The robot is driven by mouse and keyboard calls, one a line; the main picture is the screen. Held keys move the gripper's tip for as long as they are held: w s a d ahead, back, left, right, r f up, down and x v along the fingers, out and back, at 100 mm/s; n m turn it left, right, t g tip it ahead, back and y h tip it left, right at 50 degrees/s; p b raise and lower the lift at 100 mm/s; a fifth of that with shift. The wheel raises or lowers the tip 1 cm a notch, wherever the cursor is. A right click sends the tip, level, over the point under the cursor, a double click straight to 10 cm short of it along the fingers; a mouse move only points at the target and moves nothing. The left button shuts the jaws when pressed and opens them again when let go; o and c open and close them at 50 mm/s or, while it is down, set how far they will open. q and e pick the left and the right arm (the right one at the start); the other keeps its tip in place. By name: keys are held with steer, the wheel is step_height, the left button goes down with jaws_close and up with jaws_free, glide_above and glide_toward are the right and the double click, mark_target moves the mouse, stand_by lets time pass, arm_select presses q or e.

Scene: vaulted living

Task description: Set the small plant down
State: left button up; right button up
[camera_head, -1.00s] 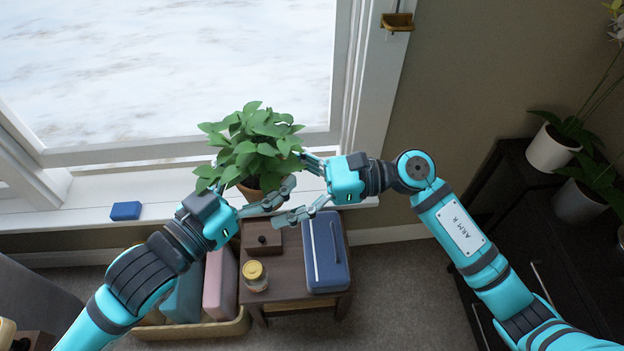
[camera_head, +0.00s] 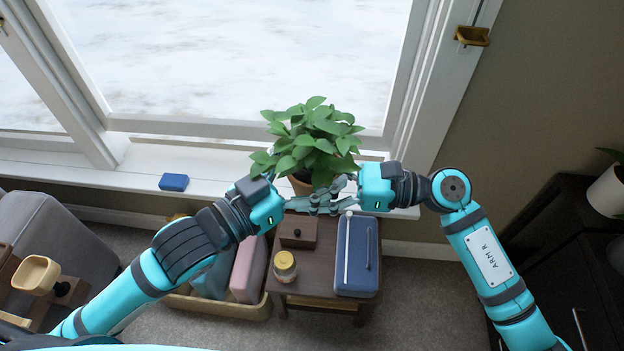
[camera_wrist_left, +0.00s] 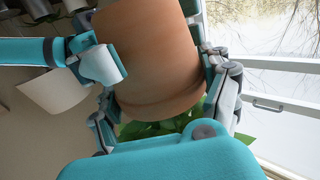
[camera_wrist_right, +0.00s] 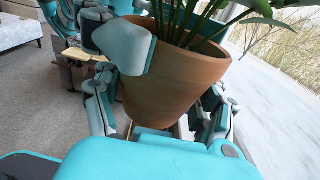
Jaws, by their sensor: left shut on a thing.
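The small plant (camera_head: 312,140) has broad green leaves and a terracotta pot (camera_head: 301,186). In the head view it is upright at the front part of the white windowsill (camera_head: 120,179); I cannot tell whether the pot touches the sill. My left gripper (camera_head: 316,202) is shut on the pot from the left. In the left wrist view, the pot (camera_wrist_left: 155,55) fills the space between its fingers. My right gripper (camera_head: 338,190) is at the pot from the right. In the right wrist view, its fingers flank the pot (camera_wrist_right: 165,85); their contact is unclear. The pot's base is hidden in the head view.
A blue block (camera_head: 174,182) lies on the sill to the left. Below stands a small dark table (camera_head: 312,290) with a brown box (camera_head: 297,231), a yellow-lidded jar (camera_head: 285,267) and a blue case (camera_head: 357,255). The sill between block and plant is clear.

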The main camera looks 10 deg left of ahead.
steer(key=shift+s, duration=0.1)
steer(key=c, duration=0.4)
arm_select(q)
steer(key=o, duration=1.5)
arm_select(e)
steer(key=shift+r, duration=0.1)
steer(key=shift+c, duration=0.7)
arm_select(q)
steer(key=shift+r, duration=0.1)
